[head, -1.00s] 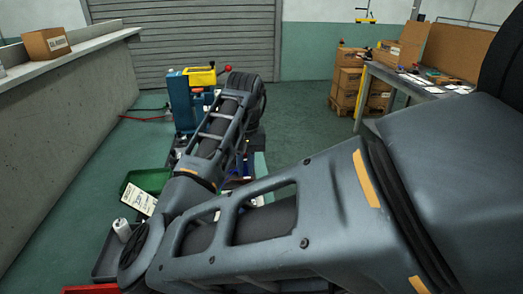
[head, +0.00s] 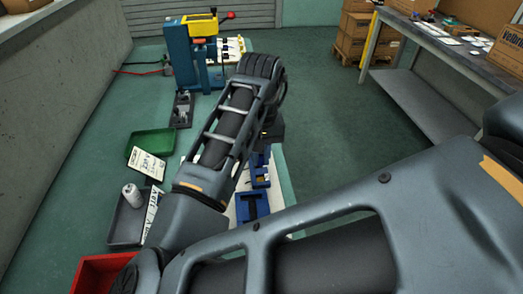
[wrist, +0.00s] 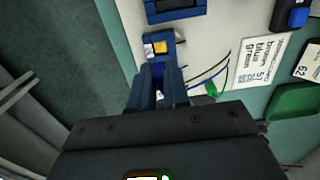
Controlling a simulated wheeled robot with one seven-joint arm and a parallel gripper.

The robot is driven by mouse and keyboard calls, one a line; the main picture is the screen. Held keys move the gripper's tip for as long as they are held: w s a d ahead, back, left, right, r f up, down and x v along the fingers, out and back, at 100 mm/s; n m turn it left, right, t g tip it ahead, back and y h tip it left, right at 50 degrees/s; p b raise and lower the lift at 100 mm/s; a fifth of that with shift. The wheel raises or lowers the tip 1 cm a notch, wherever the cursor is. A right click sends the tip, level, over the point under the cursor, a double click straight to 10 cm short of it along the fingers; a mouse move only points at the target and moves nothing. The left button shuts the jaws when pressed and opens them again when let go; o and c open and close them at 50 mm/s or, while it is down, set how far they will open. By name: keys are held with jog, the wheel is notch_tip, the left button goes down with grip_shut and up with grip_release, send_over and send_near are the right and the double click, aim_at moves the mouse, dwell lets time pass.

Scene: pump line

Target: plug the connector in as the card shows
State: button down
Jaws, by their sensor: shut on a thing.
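My gripper (wrist: 160,88) points at the white work surface in the wrist view. Its fingers are shut on a small dark connector, mostly hidden between them. Thin dark and blue wires (wrist: 207,75) and a green piece (wrist: 210,88) show just right of the fingers. A blue fixture (wrist: 153,36) with a yellow-orange and white patch lies just beyond the fingertips; I cannot tell whether they touch.
Blue fixtures (head: 252,208) stand on the white surface. Left are a green tray (head: 150,143), a card (head: 147,163), a grey tray (head: 122,226) with a white cylinder (head: 132,195), and a red bin (head: 92,270). A blue-yellow press (head: 180,58) stands behind.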

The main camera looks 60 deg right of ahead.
aim_at(261, 164)
jog(key=shift+f+b, duration=1.6)
jog(key=shift+f, duration=0.7)
jog(key=shift+f, duration=0.65)
dwell(0.8)
jog(key=c, duration=1.4)
grip_release()
jog(key=shift+s, duration=0.1)
jog(key=shift+r+p, duration=2.3)
jog(key=shift+o, duration=0.2)
jog(key=o, duration=0.5)
